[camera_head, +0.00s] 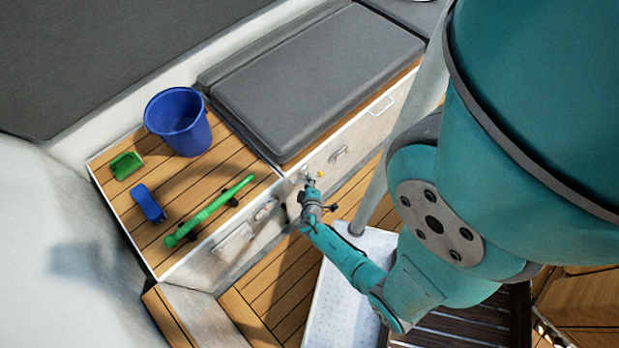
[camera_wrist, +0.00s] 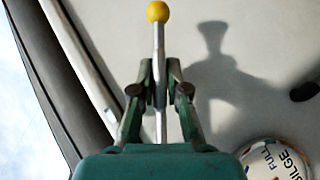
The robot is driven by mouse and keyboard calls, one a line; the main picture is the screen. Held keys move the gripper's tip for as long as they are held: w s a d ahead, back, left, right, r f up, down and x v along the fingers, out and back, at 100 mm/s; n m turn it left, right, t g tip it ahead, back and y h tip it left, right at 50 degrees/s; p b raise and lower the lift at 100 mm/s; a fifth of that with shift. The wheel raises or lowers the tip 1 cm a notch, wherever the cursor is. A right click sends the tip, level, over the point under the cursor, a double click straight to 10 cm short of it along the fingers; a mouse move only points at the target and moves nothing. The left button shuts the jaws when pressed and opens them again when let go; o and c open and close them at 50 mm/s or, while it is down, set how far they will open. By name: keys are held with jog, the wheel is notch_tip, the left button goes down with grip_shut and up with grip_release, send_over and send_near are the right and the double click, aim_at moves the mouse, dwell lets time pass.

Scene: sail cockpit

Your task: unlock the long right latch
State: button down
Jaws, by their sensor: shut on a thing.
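My gripper (camera_wrist: 160,88) is shut on a thin metal lever with a yellow ball end (camera_wrist: 158,12) in the wrist view. The lever runs between the two fingers, and the ball stands beyond the fingertips. In the head view my gripper (camera_head: 311,183) is at the front face of the bench, below the cushion's near corner. The yellow ball (camera_head: 320,174) shows there as a small spot. I cannot tell for sure that this lever is the long right latch, or whether it is locked.
A round gauge marked BILGE and FULL (camera_wrist: 275,160) is beside my gripper. Metal fittings (camera_head: 339,154) and a bar handle (camera_head: 381,106) are on the bench front. A blue bucket (camera_head: 178,125), green tray (camera_head: 126,165), blue item (camera_head: 148,203) and green tool (camera_head: 210,210) are on the wooden top.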

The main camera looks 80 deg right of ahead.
jog(key=n+h, duration=0.2)
jog(key=shift+h, duration=0.3)
jog(key=shift+n+h, duration=0.7)
jog(key=shift+n, duration=0.1)
jog(key=c, duration=1.2)
grip_release()
jog(key=shift+a, duration=0.1)
